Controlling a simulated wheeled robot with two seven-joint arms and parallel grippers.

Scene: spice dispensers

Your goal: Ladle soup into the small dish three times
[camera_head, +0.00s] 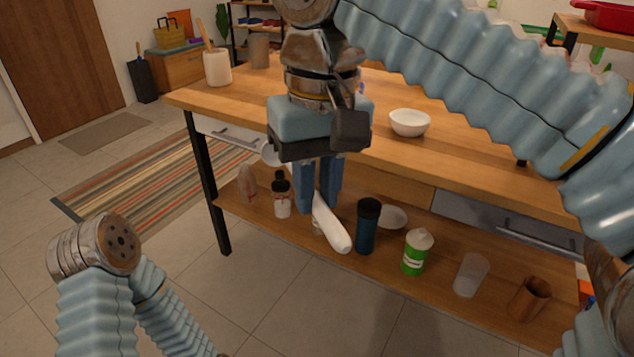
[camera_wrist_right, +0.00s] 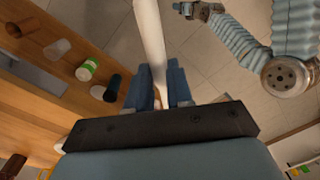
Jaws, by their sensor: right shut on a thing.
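My right gripper (camera_head: 318,205) points down in front of the table's near edge. It is shut on a white ladle (camera_head: 333,228), whose long handle slants down past the fingers. The handle also shows between the fingers in the right wrist view (camera_wrist_right: 149,35). A pale rounded part at the left of the gripper looks like the ladle's bowl. A small white dish (camera_head: 410,123) stands upright on the tabletop, right of the gripper. I see no soup pot; my right arm hides part of the table. My left gripper (camera_wrist_right: 188,9) appears small at the top of the right wrist view, its jaws unclear.
The wooden table (camera_head: 480,150) has a lower shelf with a dark bottle (camera_head: 368,228), a green-and-white bottle (camera_head: 416,254), a clear cup (camera_head: 470,275) and a copper cup (camera_head: 529,298). A utensil crock (camera_head: 217,69) and a grey canister (camera_head: 260,51) stand at the table's far left.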

